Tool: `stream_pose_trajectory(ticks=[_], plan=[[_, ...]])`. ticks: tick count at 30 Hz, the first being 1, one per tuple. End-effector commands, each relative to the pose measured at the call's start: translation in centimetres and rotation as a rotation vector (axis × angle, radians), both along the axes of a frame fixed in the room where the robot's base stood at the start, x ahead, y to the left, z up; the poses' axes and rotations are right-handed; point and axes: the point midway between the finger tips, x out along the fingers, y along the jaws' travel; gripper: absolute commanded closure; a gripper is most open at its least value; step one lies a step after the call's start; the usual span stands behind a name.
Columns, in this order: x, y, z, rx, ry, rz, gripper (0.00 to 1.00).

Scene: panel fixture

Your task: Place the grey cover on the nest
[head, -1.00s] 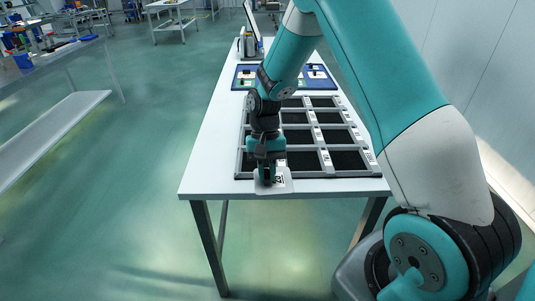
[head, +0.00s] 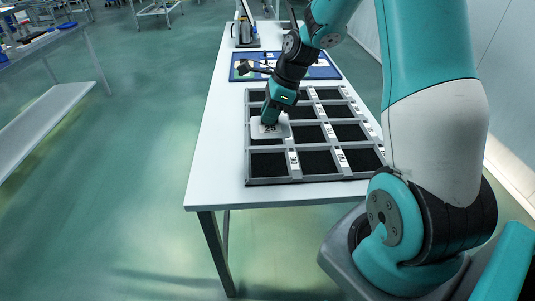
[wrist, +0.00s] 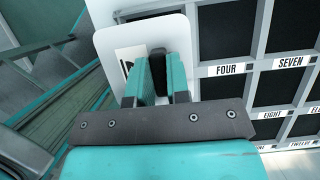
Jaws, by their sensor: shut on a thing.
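The grey cover (head: 284,131) is a pale flat plate with rounded corners and a printed label. My gripper (head: 270,122) is shut on its raised middle part. The cover is over the left column of a grey-framed grid with black compartments (head: 270,181); whether it touches the frame I cannot tell. In the wrist view, the cover (wrist: 108,42) lies beyond my gripper's fingers (wrist: 158,75), left of the compartments labelled FOUR and SEVEN. The cover hides part of the grid beneath it. I cannot tell which part is the nest.
The grid lies on a white table (head: 212,150), with a bare strip along its left side. Behind it lies a blue board (head: 322,74) with small items. A dark upright device (head: 244,30) stands at the table's far end.

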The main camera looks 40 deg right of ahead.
Motion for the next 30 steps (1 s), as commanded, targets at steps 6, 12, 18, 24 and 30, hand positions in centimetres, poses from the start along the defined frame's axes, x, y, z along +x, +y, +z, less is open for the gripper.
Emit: stream_pose_trajectory(ticks=[6, 12, 18, 24, 30], plan=[[-0.1, 0.0, -6.2, 0.003, 0.006, 0.0, 1.0], [0.0, 0.1, -9.2, 0.0, 0.001, 0.003, 1.0], [0.0, 0.2, -11.4, 0.0, 0.002, 0.005, 1.0], [0.0, 0.2, -13.4, -0.001, 0.001, 0.005, 1.0], [0.1, 0.2, -13.4, -0.002, -0.001, 0.006, 1.0]])
